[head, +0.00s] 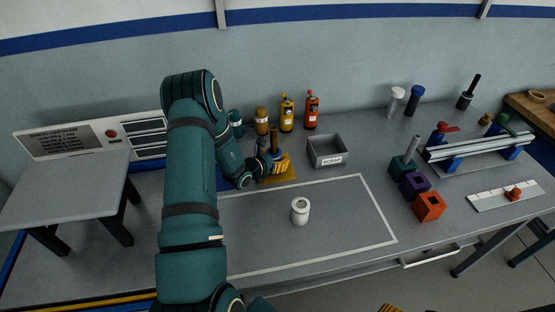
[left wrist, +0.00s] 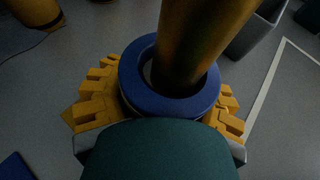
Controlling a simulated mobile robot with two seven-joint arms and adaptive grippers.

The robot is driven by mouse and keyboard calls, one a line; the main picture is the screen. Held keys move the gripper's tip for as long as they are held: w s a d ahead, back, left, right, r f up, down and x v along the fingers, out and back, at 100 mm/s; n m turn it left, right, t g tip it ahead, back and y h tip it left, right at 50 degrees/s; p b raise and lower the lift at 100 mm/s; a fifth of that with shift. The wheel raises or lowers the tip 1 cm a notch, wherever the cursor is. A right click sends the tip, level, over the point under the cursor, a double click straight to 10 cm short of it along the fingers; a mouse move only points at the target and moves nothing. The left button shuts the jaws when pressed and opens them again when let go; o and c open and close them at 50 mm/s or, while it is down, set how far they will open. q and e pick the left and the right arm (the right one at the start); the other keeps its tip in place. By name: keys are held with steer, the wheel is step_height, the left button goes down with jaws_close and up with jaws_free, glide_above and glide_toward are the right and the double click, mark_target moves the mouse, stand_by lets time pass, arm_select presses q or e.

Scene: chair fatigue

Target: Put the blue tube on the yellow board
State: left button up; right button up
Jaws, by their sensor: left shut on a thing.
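My left gripper (head: 276,164) is at the yellow board (head: 286,177), its yellow ribbed fingers shut on the blue tube (head: 274,153). In the left wrist view the tube's blue rim (left wrist: 133,88) sits between the fingers. A brown post (head: 274,138) rises through the ring, so the tube is around the post. Whether the tube touches the board is hidden by the fingers. Only yellow finger tips of my right gripper (head: 389,308) show at the bottom edge.
A grey bin (head: 327,151) stands right of the board. Amber, yellow and red bottles (head: 311,112) stand behind. A blue board (head: 222,180) lies left. A white jar (head: 300,211) stands in the outlined area, otherwise clear. Coloured blocks (head: 429,207) and a rail stand are further right.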

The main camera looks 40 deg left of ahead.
arm_select(q)
steer(key=shift+r, duration=0.15)
steer(key=o, duration=0.8)
steer(key=shift+f, duration=0.2)
steer(key=shift+c, duration=0.2)
steer(key=o, duration=0.6)
steer(key=shift+r, duration=0.1)
steer(key=shift+r, duration=0.15)
steer(key=p+v, duration=0.1)
steer(key=v, duration=1.1)
steer(key=shift+s, duration=0.1)
